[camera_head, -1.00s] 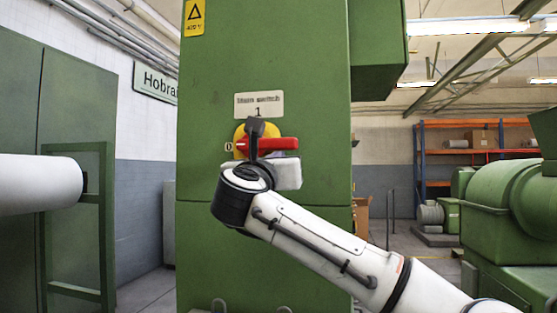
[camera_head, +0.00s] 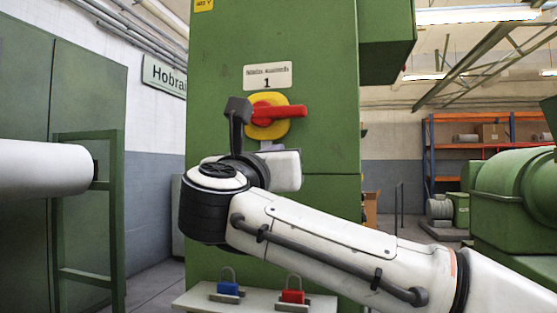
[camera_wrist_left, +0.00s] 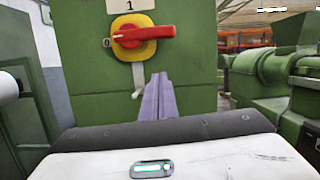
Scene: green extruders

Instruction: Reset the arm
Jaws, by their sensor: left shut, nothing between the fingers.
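The main switch has a red handle (camera_head: 278,112) on a yellow round plate (camera_head: 262,129), fixed to the green cabinet (camera_head: 320,60). The handle lies nearly level, pointing right. It also shows in the left wrist view, red handle (camera_wrist_left: 146,33) on yellow plate (camera_wrist_left: 124,50), with a 0 mark at its left. My left gripper (camera_wrist_left: 158,84) is shut and empty, its fingers pointing toward the cabinet just below the switch, apart from the handle. In the head view my wrist mostly hides the gripper (camera_head: 270,146). My right gripper is not in view.
A small shelf (camera_head: 255,303) below holds a blue padlock (camera_head: 228,288) and a red padlock (camera_head: 293,296). A white roll (camera_head: 40,170) on a green frame (camera_head: 90,270) stands left. A green extruder (camera_head: 515,190) and orange shelving (camera_head: 470,146) are at right.

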